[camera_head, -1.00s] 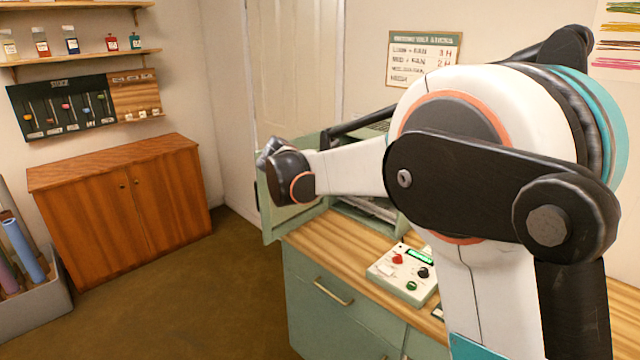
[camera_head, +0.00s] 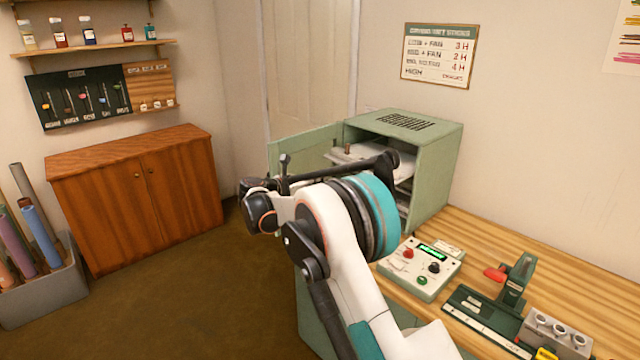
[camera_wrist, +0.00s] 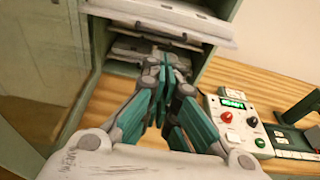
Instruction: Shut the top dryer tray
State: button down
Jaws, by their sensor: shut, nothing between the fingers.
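The green dryer (camera_head: 432,135) stands on the bench with its door (camera_head: 305,150) swung open to the left. A pale top tray (camera_head: 372,153) sticks out of its front opening; part of it is hidden behind my arm. In the wrist view the top tray (camera_wrist: 175,18) crosses the upper edge of the picture, with a lower tray (camera_wrist: 150,54) further in beneath it. My gripper (camera_wrist: 166,68) is shut and empty, its fingertips in front of the opening, below the top tray in the picture. Contact with a tray cannot be told. My arm hides the fingers in the head view.
A control box (camera_head: 421,268) with knobs sits on the bench in front of the dryer. A green tool with a red handle (camera_head: 515,283) and a grey holder (camera_head: 553,338) stand further right. A wooden cabinet (camera_head: 135,195) is at the left, with open floor between.

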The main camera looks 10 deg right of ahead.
jog(key=b+x, duration=0.2)
jog(key=x, duration=0.9)
jog(key=shift+d, duration=0.1)
